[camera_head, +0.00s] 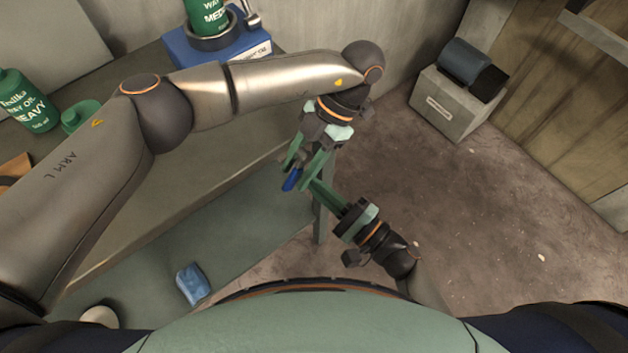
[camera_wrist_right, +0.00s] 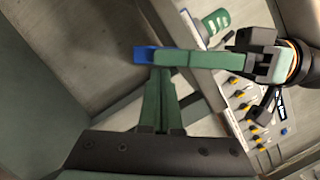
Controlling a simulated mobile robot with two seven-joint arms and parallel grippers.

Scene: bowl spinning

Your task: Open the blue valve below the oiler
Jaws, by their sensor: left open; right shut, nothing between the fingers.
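A small blue piece (camera_head: 292,180), which looks like the valve's handle, shows at the fingertips of my left gripper (camera_head: 303,168). That gripper is open and points down; I cannot tell whether its fingers touch the blue piece. In the right wrist view the blue piece (camera_wrist_right: 150,55) shows at the left end of the left gripper's green finger. My right gripper (camera_head: 316,184) comes from the lower right, shut and empty, its tips close to the left gripper; its fingers (camera_wrist_right: 160,78) point at the blue piece. A blue stand (camera_head: 205,48) with a green bottle (camera_head: 207,16), perhaps the oiler, is at the back.
The grey bench (camera_head: 200,190) fills the left, with green bottles (camera_head: 25,100) on it. A blue sponge-like block (camera_head: 193,283) lies lower down. A grey box (camera_head: 452,105) stands by the wall. The floor at right is clear. A panel with yellow knobs (camera_wrist_right: 255,125) shows in the right wrist view.

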